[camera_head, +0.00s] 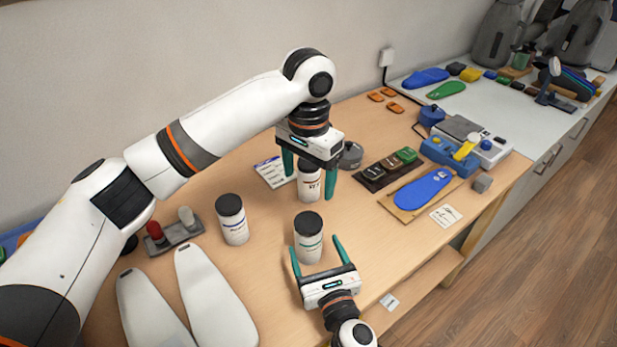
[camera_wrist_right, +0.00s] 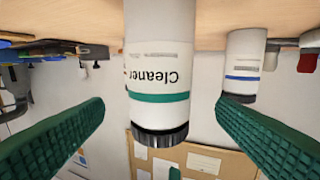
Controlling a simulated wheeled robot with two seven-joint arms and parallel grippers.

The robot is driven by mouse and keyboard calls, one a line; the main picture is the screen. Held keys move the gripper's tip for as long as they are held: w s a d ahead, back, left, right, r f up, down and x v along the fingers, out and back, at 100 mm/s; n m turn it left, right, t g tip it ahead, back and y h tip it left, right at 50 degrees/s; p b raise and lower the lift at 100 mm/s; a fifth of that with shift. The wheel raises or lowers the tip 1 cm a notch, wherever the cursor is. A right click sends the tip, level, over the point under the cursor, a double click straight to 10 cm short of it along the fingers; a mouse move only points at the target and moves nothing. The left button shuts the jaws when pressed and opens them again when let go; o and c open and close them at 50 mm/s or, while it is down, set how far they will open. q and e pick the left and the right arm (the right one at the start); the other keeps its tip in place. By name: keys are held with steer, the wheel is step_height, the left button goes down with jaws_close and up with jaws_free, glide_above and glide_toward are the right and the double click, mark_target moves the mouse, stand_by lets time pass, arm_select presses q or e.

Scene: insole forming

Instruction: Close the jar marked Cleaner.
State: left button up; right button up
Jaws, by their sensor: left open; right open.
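The Cleaner jar (camera_head: 309,245) is white with a green band and stands upright on the bench. In the right wrist view, which is upside down, its label reads Cleaner (camera_wrist_right: 155,75). A black ribbed lid (camera_head: 308,223) sits on its top; I cannot tell how tight it is. My right gripper (camera_head: 316,244) is open, low at the jar's near side, with a finger on each side of the jar and visible gaps. My left gripper (camera_head: 309,176) is open, pointing down around another white jar (camera_head: 309,187) with a red-marked label; its top is hidden.
A third white jar (camera_head: 233,222) with a blue band and black lid stands to the left. White insole shapes (camera_head: 213,300) lie front left. A blue insole (camera_head: 422,190) on a board lies right.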

steer(key=shift+b+v, duration=0.3)
steer(key=shift+v, duration=2.05)
